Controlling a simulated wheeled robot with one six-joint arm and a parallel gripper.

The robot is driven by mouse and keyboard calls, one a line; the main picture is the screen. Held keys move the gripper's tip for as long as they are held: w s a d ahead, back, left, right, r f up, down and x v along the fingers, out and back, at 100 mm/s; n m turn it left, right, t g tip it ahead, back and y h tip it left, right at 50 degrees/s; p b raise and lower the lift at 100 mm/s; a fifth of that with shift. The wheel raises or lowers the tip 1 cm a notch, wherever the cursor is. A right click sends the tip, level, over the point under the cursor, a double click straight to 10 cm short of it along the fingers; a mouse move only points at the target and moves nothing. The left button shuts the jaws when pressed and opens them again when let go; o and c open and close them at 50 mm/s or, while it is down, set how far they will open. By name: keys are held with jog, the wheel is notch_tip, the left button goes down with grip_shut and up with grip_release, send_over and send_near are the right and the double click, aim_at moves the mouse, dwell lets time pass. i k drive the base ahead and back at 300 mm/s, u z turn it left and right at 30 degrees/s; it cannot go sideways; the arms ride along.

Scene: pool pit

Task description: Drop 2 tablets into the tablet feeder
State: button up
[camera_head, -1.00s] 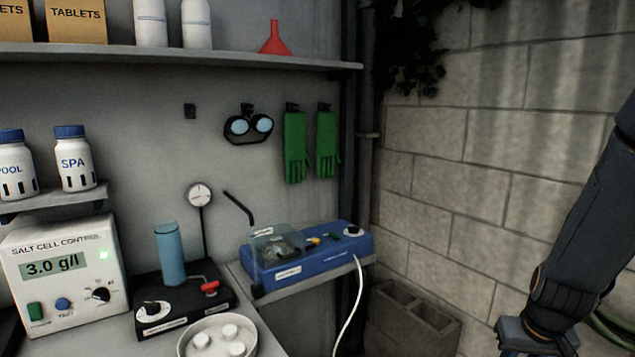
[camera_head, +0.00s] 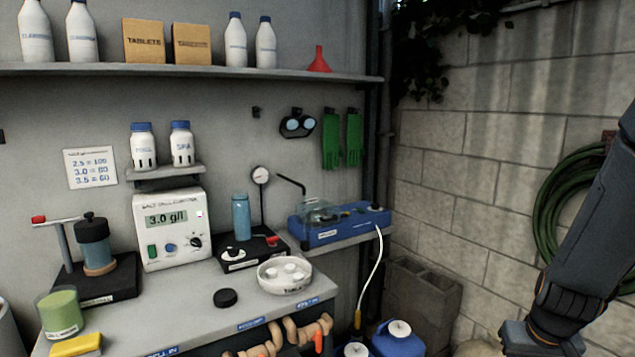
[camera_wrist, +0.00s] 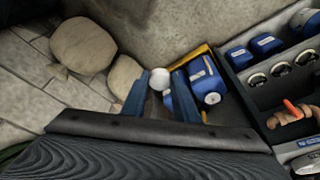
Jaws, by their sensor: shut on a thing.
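My gripper (camera_wrist: 161,92) is shut on a white round tablet (camera_wrist: 160,78), held between its blue fingertips in the wrist view. In the head view my arm is at the right, and the fingertips are out of frame. A white dish (camera_head: 272,289) with a few white tablets (camera_head: 290,268) stands on the bench. The feeder is not clearly labelled. Candidates are a black-based unit with a blue cylinder (camera_head: 241,217) and gauge, and a black-based unit with a clear grey-blue cylinder (camera_head: 94,249) at the left. I cannot tell which it is.
A black disc (camera_head: 225,298) lies on the bench. The salt control box (camera_head: 174,229) and a blue device (camera_head: 340,226) stand at the back. Blue jugs (camera_head: 397,338) and concrete blocks (camera_head: 425,295) stand on the floor.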

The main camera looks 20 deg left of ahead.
aim_at(296, 276)
jog(key=u, duration=1.5)
jog(key=i, duration=0.5)
